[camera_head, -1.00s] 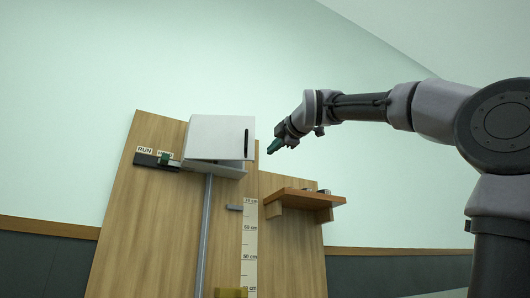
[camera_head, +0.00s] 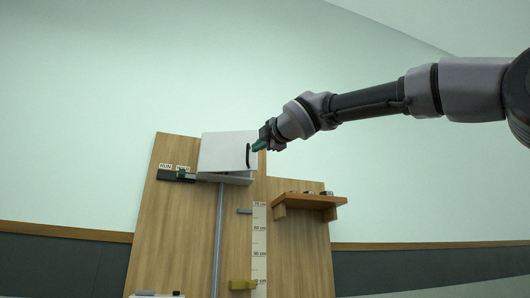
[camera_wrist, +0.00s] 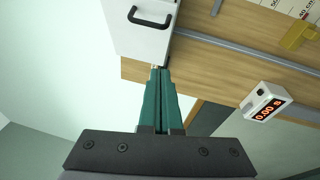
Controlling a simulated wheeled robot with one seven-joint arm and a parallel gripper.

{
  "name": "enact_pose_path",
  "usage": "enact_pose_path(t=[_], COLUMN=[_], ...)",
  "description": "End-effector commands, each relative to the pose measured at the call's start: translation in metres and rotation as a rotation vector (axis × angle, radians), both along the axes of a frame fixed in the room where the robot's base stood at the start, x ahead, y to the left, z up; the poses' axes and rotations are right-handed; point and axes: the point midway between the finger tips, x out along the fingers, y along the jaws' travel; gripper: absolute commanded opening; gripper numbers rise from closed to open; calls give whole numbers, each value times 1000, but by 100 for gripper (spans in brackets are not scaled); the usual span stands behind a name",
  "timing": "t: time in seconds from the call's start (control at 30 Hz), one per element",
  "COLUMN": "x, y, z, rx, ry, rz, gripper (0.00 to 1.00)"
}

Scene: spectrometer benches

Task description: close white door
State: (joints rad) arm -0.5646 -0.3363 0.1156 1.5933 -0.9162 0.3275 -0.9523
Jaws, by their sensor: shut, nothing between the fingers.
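The white door (camera_head: 225,151) is the front of a white box high on a wooden board. It stands at an angle to the box, with a gap along its lower edge, so it looks partly open. Its black handle (camera_head: 248,155) is near the right edge. My gripper (camera_head: 256,147), with green fingers, is shut and empty at the door's right edge, close to the handle. In the wrist view the door (camera_wrist: 135,42) is at the top, and the shut fingertips (camera_wrist: 160,71) are by its lower edge. I cannot tell whether they touch it.
A brown shelf (camera_head: 312,201) with small items juts from the board at right. A grey vertical rail (camera_head: 217,235) and a centimetre scale (camera_head: 259,235) run below the box. A yellow block (camera_head: 240,285) is low down. The wrist view shows a display (camera_wrist: 264,102) reading 0.00 s.

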Motion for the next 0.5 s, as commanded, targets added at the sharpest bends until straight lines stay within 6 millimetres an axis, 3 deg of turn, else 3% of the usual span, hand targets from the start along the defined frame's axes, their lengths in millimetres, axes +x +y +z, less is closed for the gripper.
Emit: enact_pose_path(t=[0.17,0.5], x=[23,88], y=[11,45], z=[2,11], rx=[0,0], ry=[3,1], rz=[0,0], gripper=[0,0])
